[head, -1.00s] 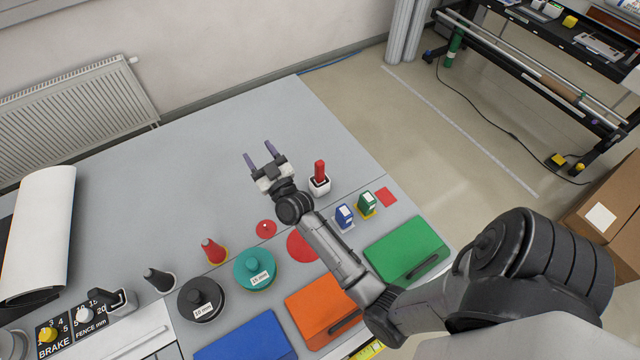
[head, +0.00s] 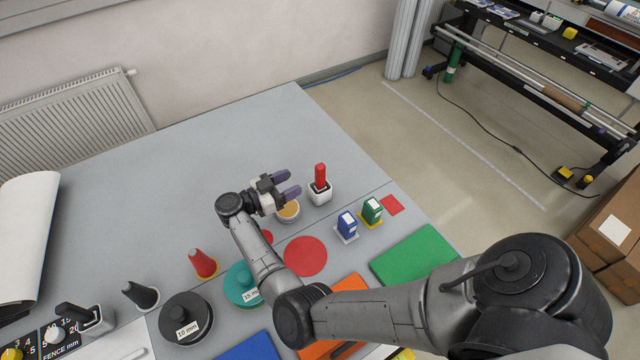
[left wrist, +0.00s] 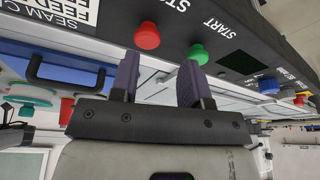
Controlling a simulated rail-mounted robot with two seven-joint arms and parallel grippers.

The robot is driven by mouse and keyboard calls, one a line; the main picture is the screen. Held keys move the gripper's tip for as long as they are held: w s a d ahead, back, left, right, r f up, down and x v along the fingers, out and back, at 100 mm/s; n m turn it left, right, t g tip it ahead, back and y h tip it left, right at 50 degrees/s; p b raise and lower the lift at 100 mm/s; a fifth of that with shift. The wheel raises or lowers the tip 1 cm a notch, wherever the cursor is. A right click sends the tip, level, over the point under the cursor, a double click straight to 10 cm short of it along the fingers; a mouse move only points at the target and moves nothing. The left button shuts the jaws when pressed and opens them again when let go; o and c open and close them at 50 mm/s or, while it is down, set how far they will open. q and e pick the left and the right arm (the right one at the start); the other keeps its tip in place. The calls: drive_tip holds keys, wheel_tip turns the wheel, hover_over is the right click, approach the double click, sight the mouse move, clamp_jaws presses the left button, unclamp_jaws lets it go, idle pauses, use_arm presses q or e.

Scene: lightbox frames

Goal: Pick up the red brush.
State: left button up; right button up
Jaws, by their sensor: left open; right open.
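The red brush (head: 320,174) stands upright in a small white holder (head: 319,194) on the grey table. My right gripper (head: 294,183) is just left of the brush in the head view, its purple fingers parted and pointing right towards it. The fingers appear empty and apart from the brush. My left gripper (left wrist: 160,72) shows in the left wrist view, with its purple fingers parted and nothing between them. It is not seen in the head view.
A round tan-topped pot (head: 288,211) sits just below my right gripper. Blue (head: 347,223) and green (head: 372,209) small bottles stand right of a red disc (head: 305,256). In the left wrist view, a button panel (left wrist: 240,50) lies beyond the fingers. The table's far part is clear.

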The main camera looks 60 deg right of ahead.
sight(325, 165)
use_arm(q)
drive_tip(key=shift+r+p, duration=0.6)
drive_tip(key=shift+r, duration=0.15)
use_arm(e)
drive_tip(key=x, duration=0.5)
drive_tip(key=shift+s+d+r, duration=0.1)
drive_tip(key=shift+s+d, duration=0.1)
drive_tip(key=shift+d, duration=0.15)
use_arm(q)
drive_tip(key=shift+a+r, duration=0.15)
use_arm(e)
drive_tip(key=shift+s+d, duration=0.35)
drive_tip(key=shift+d, duration=0.3)
drive_tip(key=p+x, duration=0.2)
drive_tip(key=x, duration=0.2)
drive_tip(key=shift+d+r, duration=0.15)
drive_tip(key=shift+d, duration=0.15)
drive_tip(key=shift+s+d, duration=0.15)
drive_tip(key=shift+d, duration=0.05)
use_arm(q)
drive_tip(key=shift+r, duration=0.75)
use_arm(e)
drive_tip(key=c, duration=1)
